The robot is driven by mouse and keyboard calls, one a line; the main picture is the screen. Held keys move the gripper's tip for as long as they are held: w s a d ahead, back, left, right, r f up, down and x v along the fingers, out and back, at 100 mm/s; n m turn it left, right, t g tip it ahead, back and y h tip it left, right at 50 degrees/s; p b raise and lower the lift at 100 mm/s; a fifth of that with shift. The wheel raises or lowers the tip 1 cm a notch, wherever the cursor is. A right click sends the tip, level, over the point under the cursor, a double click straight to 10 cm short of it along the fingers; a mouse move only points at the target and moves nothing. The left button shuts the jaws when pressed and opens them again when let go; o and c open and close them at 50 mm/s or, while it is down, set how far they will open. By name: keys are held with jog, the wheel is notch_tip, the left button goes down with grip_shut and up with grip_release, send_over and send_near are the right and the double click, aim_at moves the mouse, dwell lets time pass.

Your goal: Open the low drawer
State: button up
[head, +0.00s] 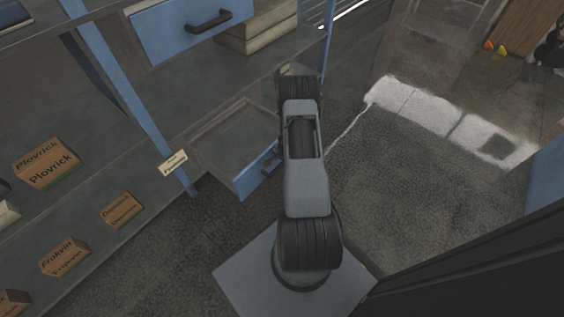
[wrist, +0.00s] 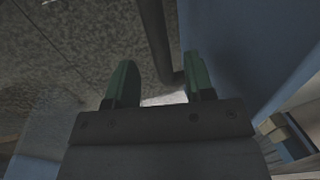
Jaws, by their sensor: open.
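The low drawer (head: 252,178) is pulled out from the shelf unit, and its inside looks empty. Its blue front also fills the right of the wrist view (wrist: 240,50). Its dark handle (head: 268,166) is partly hidden by my arm in the head view. In the wrist view the dark handle bar (wrist: 155,40) runs down between my two green fingers and bends toward the blue front near the right finger. My gripper (wrist: 158,72) is open around or just beside the bar; I cannot tell whether they touch. The head view does not show the fingertips.
A closed blue upper drawer (head: 175,25) with a dark handle sits above. Several brown boxes, one marked Plovrick (head: 45,162), stand on the left shelf. A blue post (head: 125,95) rises beside the low drawer. Open floor (head: 420,190) lies to the right.

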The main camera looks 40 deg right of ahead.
notch_tip(320, 180, up, 10)
jog(key=s+p, duration=0.2)
jog(key=p, duration=0.1)
jog(key=shift+d+r, duration=0.15)
jog(key=shift+p, duration=0.3)
jog(key=w+a+r+n+p, duration=0.1)
jog(key=a+r+n+p, duration=0.3)
jog(key=r, duration=0.9)
jog(key=w+a+r+n+p, duration=0.15)
jog(key=a+r+p, duration=0.5)
jog(key=r, duration=0.75)
jog(key=a+r+n+p, duration=0.3)
jog(key=a+r+p, duration=0.25)
jog(key=r, duration=0.75)
jog(key=s+a+r+n+p, duration=0.2)
jog(key=s+a+r+p, duration=0.1)
jog(key=r, duration=0.5)
jog(key=s+a+r+n+t+p, duration=0.1)
jog(key=s+a+r+n+p, duration=0.2)
jog(key=s+r+p, duration=0.3)
jog(key=s+a+r+n+p, duration=0.2)
jog(key=s+a+r+p, duration=0.2)
jog(key=r, duration=0.8)
jog(key=shift+s+a+n+p, duration=0.25)
jog(key=shift+s+n+p, duration=0.1)
jog(key=shift+s+p, duration=0.3)
jog(key=shift+w, duration=0.15)
